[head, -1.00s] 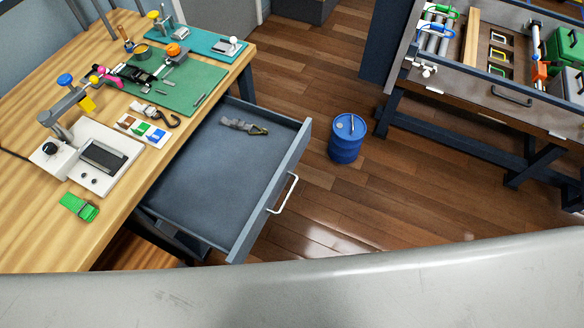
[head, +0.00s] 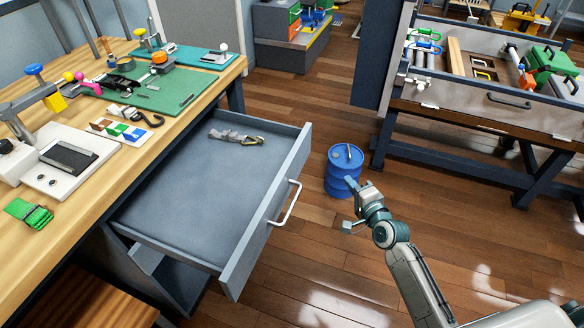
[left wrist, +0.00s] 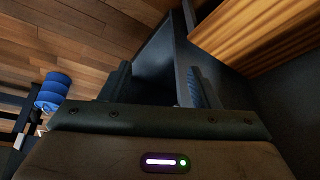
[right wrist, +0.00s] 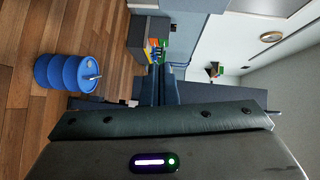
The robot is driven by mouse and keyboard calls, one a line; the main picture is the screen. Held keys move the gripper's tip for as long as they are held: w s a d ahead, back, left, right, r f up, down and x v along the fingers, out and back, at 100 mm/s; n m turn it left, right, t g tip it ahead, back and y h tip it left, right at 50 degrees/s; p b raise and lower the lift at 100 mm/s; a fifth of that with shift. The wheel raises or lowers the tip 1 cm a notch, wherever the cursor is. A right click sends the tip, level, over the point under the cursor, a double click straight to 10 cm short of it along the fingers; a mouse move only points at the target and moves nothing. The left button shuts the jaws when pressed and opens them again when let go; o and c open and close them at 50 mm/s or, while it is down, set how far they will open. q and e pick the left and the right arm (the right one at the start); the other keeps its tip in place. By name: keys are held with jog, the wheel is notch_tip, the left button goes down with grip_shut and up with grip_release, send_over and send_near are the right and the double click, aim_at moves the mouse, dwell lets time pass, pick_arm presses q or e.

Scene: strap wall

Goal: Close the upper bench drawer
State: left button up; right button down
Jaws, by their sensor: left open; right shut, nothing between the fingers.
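The upper bench drawer (head: 180,200) is pulled far out from under the wooden workbench (head: 120,170). Its grey-blue front (head: 262,210) faces right and carries a pale bar handle (head: 287,203). A grey strap with a metal buckle (head: 236,136) lies inside near the far end. My right gripper (head: 351,183) is shut and empty, right of the handle and apart from it, in front of the blue drum. Its closed fingers show in the right wrist view (right wrist: 158,82). My left gripper (left wrist: 156,82) is open and empty; grey-blue panels lie beyond its fingers. It is outside the head view.
A blue drum (head: 343,172) stands on the floor right of the drawer. A second bench (head: 470,122) with straps and boxes is at the upper right. The wooden floor between is otherwise clear. Tools and a green strap (head: 28,213) lie on the workbench.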

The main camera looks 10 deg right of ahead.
notch_tip(320, 180, up, 5)
jog(key=a+m+t+b, duration=0.1)
jog(key=a, duration=0.1)
jog(key=b, duration=0.2)
send_near(309, 140)
jog(key=w+d, duration=0.3)
jog(key=w, duration=0.1)
pick_arm(q)
jog(key=shift+s+d+r+t+h, duration=0.2)
jog(key=shift+d+r+t, duration=0.1)
jog(key=shift+r+t, duration=0.2)
jog(key=shift+s+d+r+t+h, duration=0.2)
jog(key=shift+d+r+t, duration=0.1)
jog(key=shift+r+t, duration=0.15)
pick_arm(e)
jog(key=shift+y, duration=0.4)
jog(key=shift+w+a+f, duration=0.1)
jog(key=shift+w+a, duration=0.2)
jog(key=shift+a, duration=0.3)
jog(key=shift+w+a, duration=0.35)
jog(key=shift+a, duration=0.25)
jog(key=shift+w+a+f, duration=0.1)
jog(key=shift+w+a, duration=0.2)
jog(key=shift+a, duration=0.3)
pick_arm(q)
jog(key=shift+r, duration=0.1)
pick_arm(e)
jog(key=shift+a, duration=0.1)
